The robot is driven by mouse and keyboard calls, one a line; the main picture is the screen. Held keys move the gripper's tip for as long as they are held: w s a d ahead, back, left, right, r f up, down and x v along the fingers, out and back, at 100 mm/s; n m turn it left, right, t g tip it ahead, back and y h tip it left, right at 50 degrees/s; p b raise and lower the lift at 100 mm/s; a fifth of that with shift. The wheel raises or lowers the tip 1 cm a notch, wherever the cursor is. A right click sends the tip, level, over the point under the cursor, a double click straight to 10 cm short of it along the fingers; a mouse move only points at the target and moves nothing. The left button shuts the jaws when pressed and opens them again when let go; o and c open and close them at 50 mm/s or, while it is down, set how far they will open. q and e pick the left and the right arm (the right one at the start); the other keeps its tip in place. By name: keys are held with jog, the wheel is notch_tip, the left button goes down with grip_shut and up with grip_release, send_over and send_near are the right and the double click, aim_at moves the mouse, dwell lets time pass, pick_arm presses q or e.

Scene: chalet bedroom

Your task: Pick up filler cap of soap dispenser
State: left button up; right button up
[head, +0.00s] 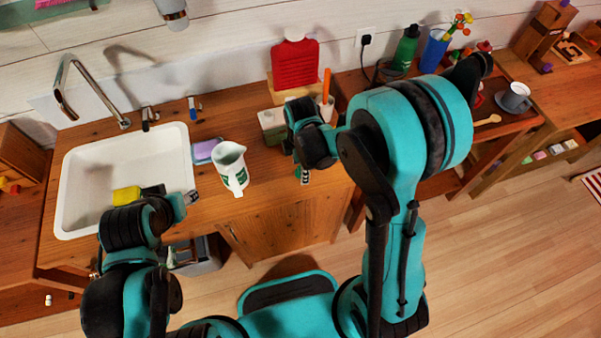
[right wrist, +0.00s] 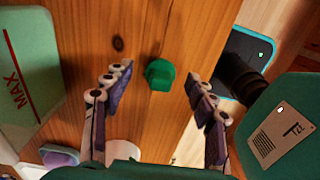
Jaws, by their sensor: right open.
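A small green cap (right wrist: 160,74) lies on the wooden counter in the right wrist view. My right gripper (right wrist: 157,95) is open and empty, with its fingers on either side of the cap in that view and apart from it. The gripper also shows in the head view (head: 304,174), seen from above at the counter's front edge, where my arm hides much of it. The pale green soap dispenser with a MAX line (right wrist: 25,75) stands left in the wrist view, and behind my right wrist in the head view (head: 272,126). My left gripper (head: 188,199) is by the sink's front; its jaws are unclear.
A white jug (head: 231,167) stands on the counter (head: 270,168), beside a lilac item (head: 206,150). The white sink (head: 70,195) holds a yellow sponge (head: 126,195). A red bottle (head: 295,65) and an orange-handled item (head: 326,82) stand at the back.

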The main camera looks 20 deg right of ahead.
jog(key=c, duration=0.9)
jog(key=shift+r, duration=0.1)
